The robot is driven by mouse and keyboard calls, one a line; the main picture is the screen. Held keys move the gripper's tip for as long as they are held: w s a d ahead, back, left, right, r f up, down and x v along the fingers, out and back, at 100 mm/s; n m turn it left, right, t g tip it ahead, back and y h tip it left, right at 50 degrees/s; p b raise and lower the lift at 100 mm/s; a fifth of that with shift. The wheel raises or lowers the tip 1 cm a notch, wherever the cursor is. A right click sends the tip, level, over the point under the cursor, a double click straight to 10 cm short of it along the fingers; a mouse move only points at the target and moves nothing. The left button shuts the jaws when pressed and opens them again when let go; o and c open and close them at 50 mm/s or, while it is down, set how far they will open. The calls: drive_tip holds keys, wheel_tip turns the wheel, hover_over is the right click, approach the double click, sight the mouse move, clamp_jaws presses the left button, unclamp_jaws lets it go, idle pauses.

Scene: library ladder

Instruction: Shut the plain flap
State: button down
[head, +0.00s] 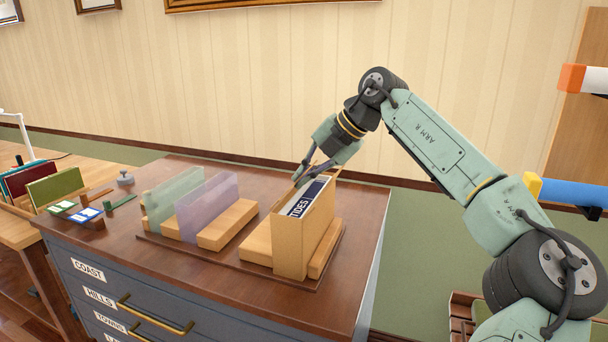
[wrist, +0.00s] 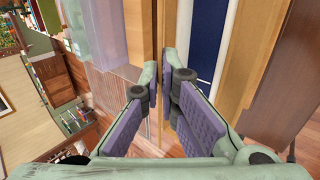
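A tan, opaque upright flap (head: 290,247) stands on the near side of a slot holding a dark blue item lettered TIDES (head: 311,196). I take it for the plain flap; green (head: 160,203) and purple (head: 207,207) see-through panels stand to its left. My gripper (head: 302,181) reaches down to the far left top corner of the tan holder. In the wrist view the fingertips (wrist: 160,72) are close together with a narrow gap, and a thin tan strip shows between them. The blue item (wrist: 208,40) is right of the fingers. Whether the fingers press on the strip is unclear.
Wooden blocks (head: 228,224) lie beside the panels on a dark board on the cabinet top (head: 190,275). Small blue-and-white (head: 89,214) and green pieces lie at the left. Drawers with brass handles (head: 155,318) are below.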

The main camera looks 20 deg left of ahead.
drive_tip(key=shift+d+f+y+b, duration=0.3)
drive_tip(key=shift+f+y+b, duration=0.35)
drive_tip(key=shift+y+b, duration=0.35)
drive_tip(key=shift+d+r+y+b, duration=0.1)
drive_tip(key=shift+d+y+b, duration=0.05)
drive_tip(key=shift+y+b, duration=0.25)
drive_tip(key=shift+r, duration=0.15)
drive_tip(key=c, duration=1.8)
unclamp_jaws()
drive_tip(key=shift+c, duration=0.2)
